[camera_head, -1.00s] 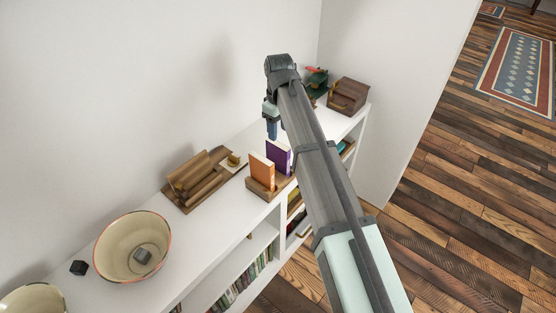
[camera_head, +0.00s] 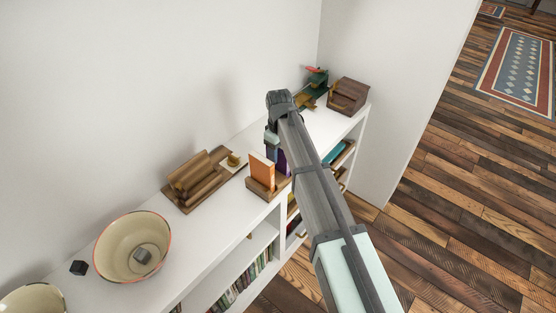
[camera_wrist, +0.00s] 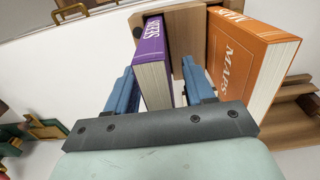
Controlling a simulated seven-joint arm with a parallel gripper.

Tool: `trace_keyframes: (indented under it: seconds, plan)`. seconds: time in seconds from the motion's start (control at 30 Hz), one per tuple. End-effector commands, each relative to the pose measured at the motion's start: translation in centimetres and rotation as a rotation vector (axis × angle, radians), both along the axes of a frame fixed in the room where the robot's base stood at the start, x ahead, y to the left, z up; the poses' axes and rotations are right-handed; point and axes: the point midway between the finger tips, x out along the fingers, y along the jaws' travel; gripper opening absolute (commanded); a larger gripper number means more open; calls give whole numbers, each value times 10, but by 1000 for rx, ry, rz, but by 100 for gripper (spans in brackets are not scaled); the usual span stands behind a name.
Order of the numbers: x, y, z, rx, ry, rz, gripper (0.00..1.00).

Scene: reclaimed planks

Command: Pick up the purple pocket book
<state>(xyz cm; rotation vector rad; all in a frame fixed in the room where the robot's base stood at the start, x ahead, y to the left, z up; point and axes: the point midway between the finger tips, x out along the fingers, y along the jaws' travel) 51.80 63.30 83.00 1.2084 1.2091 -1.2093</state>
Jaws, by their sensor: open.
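The purple pocket book (camera_wrist: 151,47) stands upright in a wooden holder (camera_wrist: 173,23) on the white shelf top. In the wrist view my gripper (camera_wrist: 160,82) is open, with one blue finger on each side of the book's near end. I cannot tell whether either finger touches it. In the head view my gripper (camera_head: 272,140) is at the holder, and my arm hides most of the purple book (camera_head: 282,162). An orange book (camera_head: 262,171) stands in the same holder, to the right of the purple one in the wrist view (camera_wrist: 247,55), close to the right finger.
A wooden rack-like object (camera_head: 197,178) lies left of the holder. A large cream bowl (camera_head: 118,232) with a grey block inside stands further left. A brown wooden box (camera_head: 348,95) and a green object (camera_head: 316,78) stand at the far end. A wall runs behind the shelf.

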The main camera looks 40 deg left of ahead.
Motion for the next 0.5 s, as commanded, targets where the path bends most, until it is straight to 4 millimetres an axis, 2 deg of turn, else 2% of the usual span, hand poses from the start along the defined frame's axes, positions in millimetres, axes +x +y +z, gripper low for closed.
trace_keyframes:
  seconds: [0.1,0.33,0.5]
  plan:
    - [0,0,-9,1,-1,0,53]
    - [0,0,-10,1,-1,0,52]
    - [0,0,-10,1,-1,0,36]
